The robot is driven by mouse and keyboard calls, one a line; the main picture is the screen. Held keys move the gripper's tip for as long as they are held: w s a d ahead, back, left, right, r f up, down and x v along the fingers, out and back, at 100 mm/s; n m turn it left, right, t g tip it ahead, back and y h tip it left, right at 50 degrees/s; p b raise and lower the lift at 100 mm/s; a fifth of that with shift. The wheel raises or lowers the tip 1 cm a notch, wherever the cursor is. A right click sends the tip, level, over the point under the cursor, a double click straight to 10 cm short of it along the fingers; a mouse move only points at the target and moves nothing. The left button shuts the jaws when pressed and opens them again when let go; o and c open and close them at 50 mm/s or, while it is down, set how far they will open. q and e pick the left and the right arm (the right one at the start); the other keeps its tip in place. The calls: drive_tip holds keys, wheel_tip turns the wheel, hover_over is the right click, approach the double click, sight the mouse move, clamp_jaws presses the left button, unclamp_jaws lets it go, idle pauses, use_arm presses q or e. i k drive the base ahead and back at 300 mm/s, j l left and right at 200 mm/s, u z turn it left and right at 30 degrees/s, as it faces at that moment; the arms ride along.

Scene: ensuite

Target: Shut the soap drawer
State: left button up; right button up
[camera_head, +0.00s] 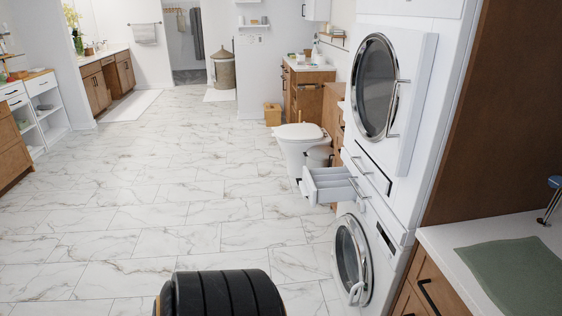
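The soap drawer (328,187) is white with compartments inside. It stands pulled out toward the left from the front of the white stacked laundry unit, above the lower washer's round door (352,258) and below the upper machine's round door (375,88). Neither of my grippers shows in the head view. A black ribbed part at the bottom edge looks like part of my own body.
A toilet (301,145) and a small bin (319,157) stand behind the drawer. A counter with a green mat (515,273) is at the lower right. The marble floor (160,215) left of the laundry unit is clear.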

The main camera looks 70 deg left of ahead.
sight(322, 185)
drive_tip(key=u, duration=2)
